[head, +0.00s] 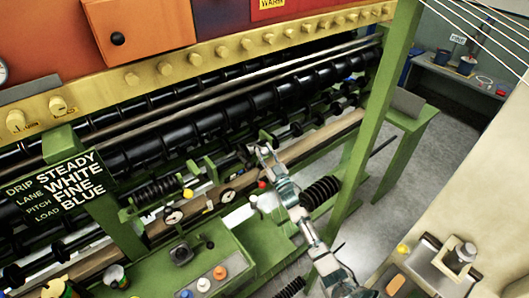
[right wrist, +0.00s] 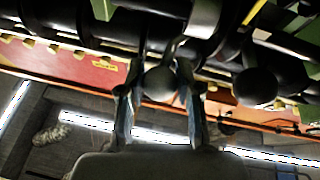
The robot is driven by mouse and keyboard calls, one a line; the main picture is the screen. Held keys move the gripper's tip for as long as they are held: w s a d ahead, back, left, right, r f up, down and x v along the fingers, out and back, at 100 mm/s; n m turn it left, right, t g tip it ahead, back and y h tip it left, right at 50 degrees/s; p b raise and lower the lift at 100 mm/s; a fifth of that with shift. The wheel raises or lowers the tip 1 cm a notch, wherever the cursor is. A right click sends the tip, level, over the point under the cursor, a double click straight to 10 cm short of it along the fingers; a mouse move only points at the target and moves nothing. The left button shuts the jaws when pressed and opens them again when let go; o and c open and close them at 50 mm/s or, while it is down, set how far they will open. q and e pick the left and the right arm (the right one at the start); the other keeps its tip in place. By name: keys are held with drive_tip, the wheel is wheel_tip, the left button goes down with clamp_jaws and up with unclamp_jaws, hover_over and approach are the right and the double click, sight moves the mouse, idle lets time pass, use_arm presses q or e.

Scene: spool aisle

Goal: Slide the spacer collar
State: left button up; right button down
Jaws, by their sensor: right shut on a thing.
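My right gripper (head: 263,152) reaches up from the bottom of the head view to the green-framed machine, near its long rods. In the right wrist view its two fingers (right wrist: 159,92) stand on either side of a round grey knob (right wrist: 160,83) and are shut on it. The knob hangs on a short stem below dark rollers. A second dark round knob (right wrist: 256,87) is to its right, apart from the fingers. I cannot clearly pick out the spacer collar; the gripper and the rods hide detail there. My left gripper is not in view.
Black rollers (head: 230,113) run diagonally across the machine. A green post (head: 382,110) stands right of my right arm. A black sign (head: 57,190) is at left. A control box (head: 205,268) with coloured buttons is below. Open grey floor (head: 425,165) lies to the right.

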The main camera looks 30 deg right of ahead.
drive_tip(key=d, duration=0.3)
drive_tip(key=shift+w+d+b, duration=0.15)
drive_tip(key=shift+d+b, duration=0.2)
drive_tip(key=c, duration=0.8)
unclamp_jaws()
drive_tip(key=shift+a, duration=0.1)
drive_tip(key=v, duration=1.2)
drive_tip(key=shift+f, duration=0.1)
